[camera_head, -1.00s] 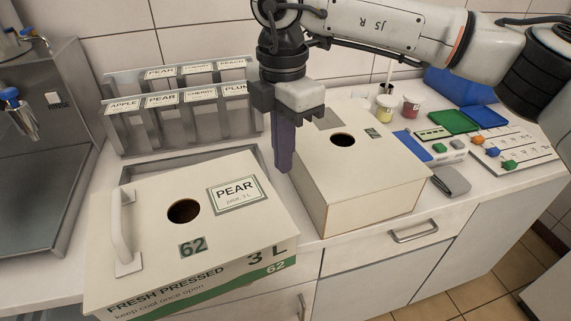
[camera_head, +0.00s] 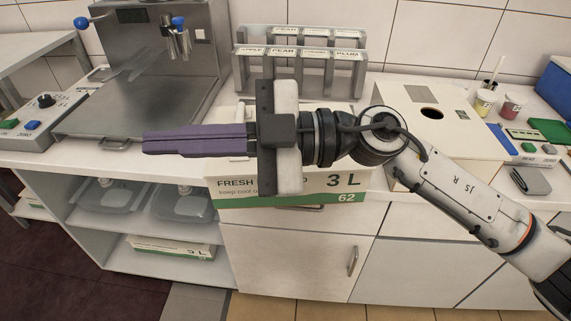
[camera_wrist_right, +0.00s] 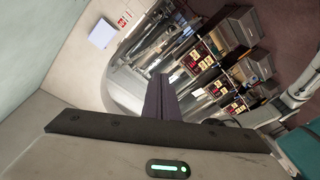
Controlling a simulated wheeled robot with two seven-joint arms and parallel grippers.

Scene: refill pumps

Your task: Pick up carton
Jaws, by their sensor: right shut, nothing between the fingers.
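The pear carton, white with a green band and "3 L 62" on its front (camera_head: 345,184), sits at the front of the counter. My right gripper (camera_head: 150,143) and wrist cover most of its top, including its label and hole. The purple fingers are together, empty, and point left, level, in front of and above the counter edge. The fingers also show shut in the right wrist view (camera_wrist_right: 160,98), with no carton between them. A second white carton (camera_head: 465,139) with a dark round hole stands to the right. Another carton (camera_head: 170,247) lies on the lower shelf. My left gripper is not in view.
A metal dispenser machine (camera_head: 135,100) stands at the back left. A labelled metal rack (camera_head: 300,62) is behind the pear carton. Clear tubs (camera_head: 108,195) sit on the open shelf below. Small cups (camera_head: 484,103) and a grey wallet-like item (camera_head: 530,181) are at the right.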

